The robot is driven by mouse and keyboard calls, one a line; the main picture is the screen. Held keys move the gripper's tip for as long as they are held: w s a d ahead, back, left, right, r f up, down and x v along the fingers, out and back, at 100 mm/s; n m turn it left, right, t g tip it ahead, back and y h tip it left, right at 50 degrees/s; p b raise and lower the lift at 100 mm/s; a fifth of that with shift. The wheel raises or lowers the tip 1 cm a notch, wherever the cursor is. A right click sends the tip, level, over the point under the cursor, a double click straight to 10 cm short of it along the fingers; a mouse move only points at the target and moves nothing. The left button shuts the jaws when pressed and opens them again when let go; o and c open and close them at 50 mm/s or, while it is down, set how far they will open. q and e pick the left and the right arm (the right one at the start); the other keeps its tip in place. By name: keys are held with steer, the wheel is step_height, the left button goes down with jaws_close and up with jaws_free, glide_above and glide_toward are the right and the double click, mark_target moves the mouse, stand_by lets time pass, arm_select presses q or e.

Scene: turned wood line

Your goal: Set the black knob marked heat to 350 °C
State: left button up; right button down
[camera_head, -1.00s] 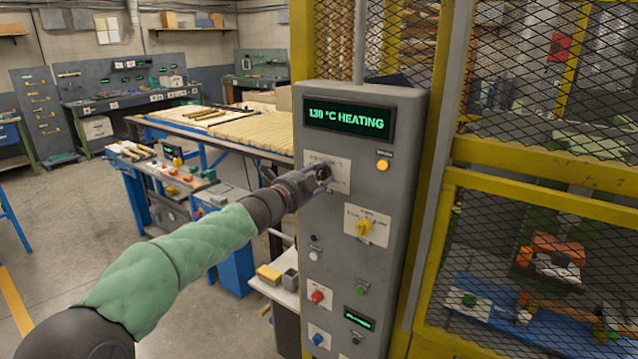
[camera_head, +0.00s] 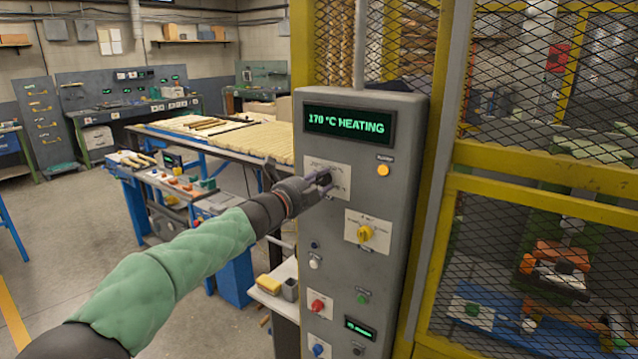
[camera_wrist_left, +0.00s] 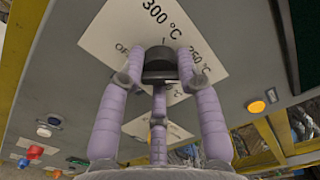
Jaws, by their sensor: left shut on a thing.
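The black knob (camera_wrist_left: 160,62) sits on a white scale plate (camera_wrist_left: 110,40) and is clasped between the purple fingers of my left gripper (camera_wrist_left: 160,75) in the left wrist view. Printing on the plate reads 300 °C, OFF at one side and what looks like 350 °C, partly hidden by a finger. In the head view my left gripper (camera_head: 322,182) is at the upper plate (camera_head: 338,170) of the grey control box and mostly hides the knob. The display (camera_head: 349,124) above reads 170 °C HEATING in green. My right gripper is not in view.
Below on the box are a yellow selector (camera_head: 365,233), a red button (camera_head: 317,305) and a blue button (camera_head: 318,349). An amber lamp (camera_head: 383,170) is lit. A yellow-framed mesh fence (camera_head: 540,200) stands to the right; a workbench (camera_head: 215,138) stands behind on the left.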

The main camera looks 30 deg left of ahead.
arm_select(q)
steer(key=shift+f, duration=0.1)
steer(key=o, duration=1.1)
steer(key=shift+o, duration=0.2)
steer(key=shift+s, duration=0.1)
steer(key=s+a, duration=0.1)
steer(key=s, duration=1)
steer(key=shift+s, duration=0.4)
